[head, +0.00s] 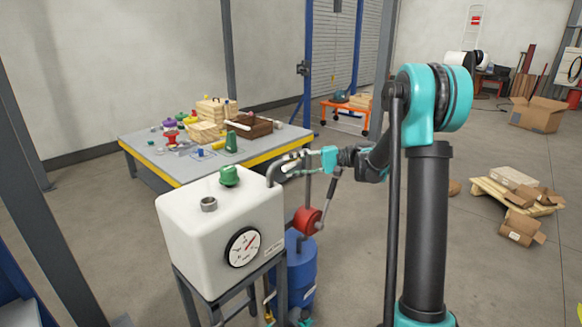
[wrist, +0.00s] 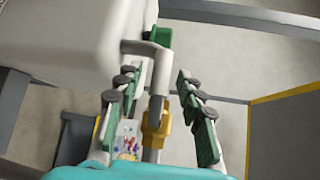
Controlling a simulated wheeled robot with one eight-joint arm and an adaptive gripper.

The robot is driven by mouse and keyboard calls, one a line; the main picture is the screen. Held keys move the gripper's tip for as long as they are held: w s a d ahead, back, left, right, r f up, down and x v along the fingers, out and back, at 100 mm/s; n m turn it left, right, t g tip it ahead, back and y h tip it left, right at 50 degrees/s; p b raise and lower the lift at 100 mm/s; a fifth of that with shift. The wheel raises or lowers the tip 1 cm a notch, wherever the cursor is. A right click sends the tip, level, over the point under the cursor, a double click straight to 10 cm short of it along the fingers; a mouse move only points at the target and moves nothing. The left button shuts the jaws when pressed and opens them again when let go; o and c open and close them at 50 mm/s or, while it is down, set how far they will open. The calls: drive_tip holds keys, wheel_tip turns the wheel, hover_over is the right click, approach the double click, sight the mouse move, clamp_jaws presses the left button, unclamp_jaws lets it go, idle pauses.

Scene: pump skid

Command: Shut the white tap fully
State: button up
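My gripper (head: 288,164) is beside the upper right side of the white tank (head: 200,235). In the wrist view its two green-padded fingers (wrist: 160,77) stand apart, open, one on each side of a pale, bent bar (wrist: 158,82). I see gaps between the bar and the pads. The bar meets a short crosspiece near the tank wall (wrist: 70,35); I cannot tell for sure whether this is the white tap or the tank's bent grey pipe (head: 275,172). A yellow piece (wrist: 155,122) shows in line with the bar. How far the tap is turned cannot be told.
The tank has a gauge (head: 243,247), a green knob (head: 230,176) and a metal neck on top. A red part with a lever (head: 307,221) and a blue drum (head: 300,270) stand below my gripper. A cluttered workbench (head: 160,172) is behind.

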drive_tip(key=shift+a, duration=0.4)
drive_tip(key=shift+c, duration=0.2)
clamp_jaws()
